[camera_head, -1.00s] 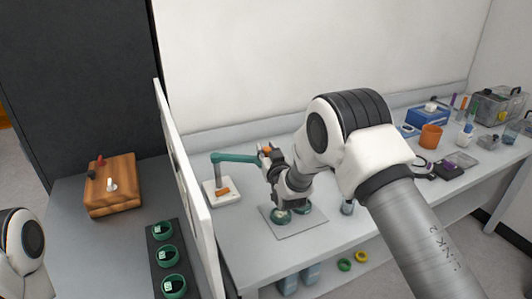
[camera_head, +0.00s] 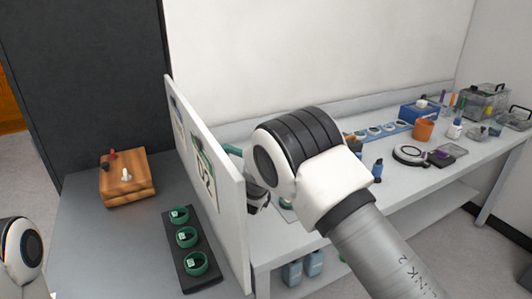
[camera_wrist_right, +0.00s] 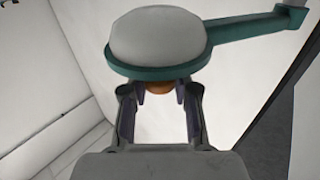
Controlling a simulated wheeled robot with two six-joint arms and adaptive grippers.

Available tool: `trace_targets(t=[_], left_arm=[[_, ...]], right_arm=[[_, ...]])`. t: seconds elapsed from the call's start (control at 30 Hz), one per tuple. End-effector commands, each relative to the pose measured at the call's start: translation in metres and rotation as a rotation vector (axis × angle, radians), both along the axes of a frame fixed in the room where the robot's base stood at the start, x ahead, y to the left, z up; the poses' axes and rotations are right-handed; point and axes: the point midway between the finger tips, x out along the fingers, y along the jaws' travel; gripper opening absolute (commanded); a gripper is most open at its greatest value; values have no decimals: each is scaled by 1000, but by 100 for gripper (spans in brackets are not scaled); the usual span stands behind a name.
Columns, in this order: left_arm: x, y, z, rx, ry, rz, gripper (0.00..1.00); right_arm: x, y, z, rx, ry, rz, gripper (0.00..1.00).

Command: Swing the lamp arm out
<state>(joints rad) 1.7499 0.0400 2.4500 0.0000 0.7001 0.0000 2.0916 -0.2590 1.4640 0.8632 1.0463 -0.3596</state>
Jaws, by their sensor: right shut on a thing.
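The teal lamp arm (camera_head: 232,149) shows in the head view only as a short piece between the white upright panel and my right arm. In the right wrist view the lamp arm (camera_wrist_right: 255,27) runs from a round teal head with a pale dome (camera_wrist_right: 158,35) to a pivot at the upper right. Below the head is an orange knob (camera_wrist_right: 161,86). My right gripper (camera_wrist_right: 161,95) is shut on this knob, one finger on each side. In the head view the panel and my right arm hide the fingers and the lamp base. My left gripper is out of view.
The white panel (camera_head: 215,180) stands close beside my right arm. Left of it are a wooden box (camera_head: 128,178) with levers and a dark tray (camera_head: 178,240) of green rings. On the right bench are an orange cup (camera_head: 423,130), a blue box (camera_head: 418,111) and a round device (camera_head: 409,155).

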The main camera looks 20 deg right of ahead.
Motion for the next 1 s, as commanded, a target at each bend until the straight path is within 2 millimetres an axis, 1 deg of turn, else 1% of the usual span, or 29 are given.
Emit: trace_targets(t=[0.23,0.27,0.3,0.33,0.57,0.67,0.77,1.0], left_arm=[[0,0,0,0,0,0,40],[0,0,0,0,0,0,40],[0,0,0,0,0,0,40],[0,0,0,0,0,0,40],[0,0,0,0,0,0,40],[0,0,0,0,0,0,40],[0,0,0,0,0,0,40],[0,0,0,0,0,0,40]], right_arm=[[0,0,1,1,-3,0,0],[0,0,1,1,-3,0,36],[0,0,1,1,-3,0,50],[0,0,1,1,-3,0,54],[0,0,1,0,-2,1,54],[0,0,4,1,-3,1,54],[1,0,18,1,-5,1,54],[1,0,74,0,-7,1,54]])
